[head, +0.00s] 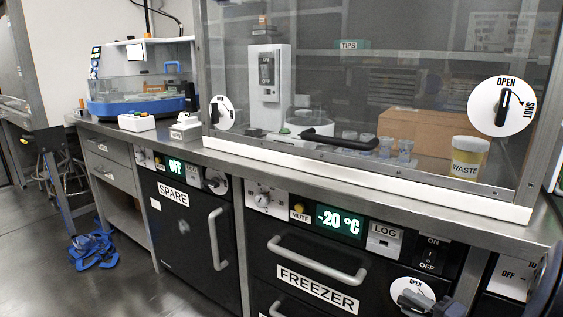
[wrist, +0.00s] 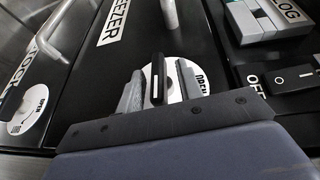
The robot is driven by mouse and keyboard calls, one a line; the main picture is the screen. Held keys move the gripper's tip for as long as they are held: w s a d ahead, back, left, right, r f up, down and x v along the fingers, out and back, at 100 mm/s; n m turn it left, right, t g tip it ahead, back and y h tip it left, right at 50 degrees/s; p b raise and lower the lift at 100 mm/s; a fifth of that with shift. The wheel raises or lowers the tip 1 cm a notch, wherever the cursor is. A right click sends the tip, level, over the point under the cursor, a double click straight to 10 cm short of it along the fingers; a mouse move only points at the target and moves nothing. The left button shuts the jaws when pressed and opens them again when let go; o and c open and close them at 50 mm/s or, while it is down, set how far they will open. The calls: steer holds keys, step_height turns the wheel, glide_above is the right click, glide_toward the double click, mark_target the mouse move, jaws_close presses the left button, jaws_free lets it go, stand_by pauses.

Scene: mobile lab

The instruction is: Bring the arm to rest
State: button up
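My gripper (wrist: 160,90) is open, its two grey fingers apart on either side of a black knob handle (wrist: 157,82) in the wrist view. The handle belongs to a round white dial marked OPEN (wrist: 174,72) on the freezer front. White dial face shows between the fingers and the handle, and I see no clear contact. In the head view my gripper (head: 428,302) is low at the right, in front of the same dial (head: 412,287), covering part of it. The rest of my arm is mostly outside the head view.
The freezer drawer handle (head: 318,262) and the spare unit's handle (head: 217,240) stick out from the fronts. An ON/OFF switch (head: 430,252) and a LOG box (head: 384,238) sit close above the dial. The glass hood (head: 400,60) is above the bench. Open floor (head: 40,270) lies left.

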steer(key=shift+r+n+g+h, duration=0.1)
steer(key=shift+n+g+h, duration=0.4)
steer(key=shift+g+h, duration=0.5)
